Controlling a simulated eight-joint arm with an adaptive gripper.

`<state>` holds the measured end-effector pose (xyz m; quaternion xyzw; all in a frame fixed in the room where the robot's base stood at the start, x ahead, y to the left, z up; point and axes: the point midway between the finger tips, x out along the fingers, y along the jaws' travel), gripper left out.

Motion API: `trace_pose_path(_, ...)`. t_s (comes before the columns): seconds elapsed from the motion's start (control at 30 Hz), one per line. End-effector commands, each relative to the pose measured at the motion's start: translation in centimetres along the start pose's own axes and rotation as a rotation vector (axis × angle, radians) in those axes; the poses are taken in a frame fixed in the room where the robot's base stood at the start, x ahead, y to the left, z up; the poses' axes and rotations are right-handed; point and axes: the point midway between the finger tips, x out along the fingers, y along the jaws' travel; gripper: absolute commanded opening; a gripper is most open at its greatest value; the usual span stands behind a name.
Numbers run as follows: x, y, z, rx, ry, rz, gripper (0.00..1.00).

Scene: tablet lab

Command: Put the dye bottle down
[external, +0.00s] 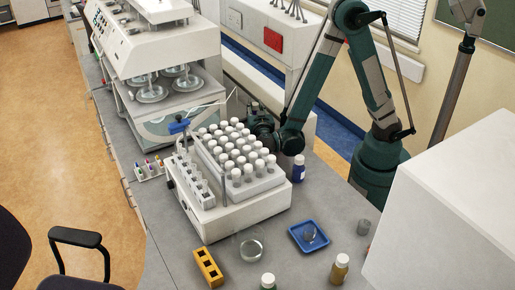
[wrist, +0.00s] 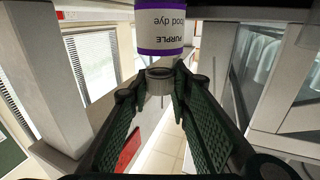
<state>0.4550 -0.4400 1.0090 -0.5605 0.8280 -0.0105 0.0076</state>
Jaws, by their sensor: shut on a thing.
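In the external view my gripper (external: 256,112) is just behind the vial rack, pointing away from the camera. There the held bottle is hidden, and I cannot tell whether it touches the bench.
A white-capped bottle with a dark blue label (external: 298,170) stands right of the vial rack (external: 262,205). A blue tray (external: 317,245), glass dish (external: 251,250), yellow holder (external: 208,267) and amber bottle (external: 340,269) are at the front. A white machine (external: 165,60) stands behind left.

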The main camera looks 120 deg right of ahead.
Motion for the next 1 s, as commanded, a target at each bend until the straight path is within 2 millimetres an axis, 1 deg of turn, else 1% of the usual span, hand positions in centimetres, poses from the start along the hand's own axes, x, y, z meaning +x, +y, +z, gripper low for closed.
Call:
trace_pose_path(0.03, 0.0, 0.0, 0.1, 0.000, 0.000, 0.000, 0.25)
trace_pose_path(0.1, 0.0, 0.0, 0.0, 0.000, 0.000, 0.000, 0.34)
trace_pose_path(0.13, 0.0, 0.0, 0.0, 0.000, 0.000, 0.000, 0.36)
trace_pose_path(0.47, 0.0, 0.0, 0.0, 0.000, 0.000, 0.000, 0.36)
trace_pose_path(0.67, -0.1, 0.0, -0.4, 0.000, 0.000, 0.000, 0.36)
trace_pose_path(1.0, -2.7, -0.1, -0.4, 0.000, 0.000, -0.002, 0.36)
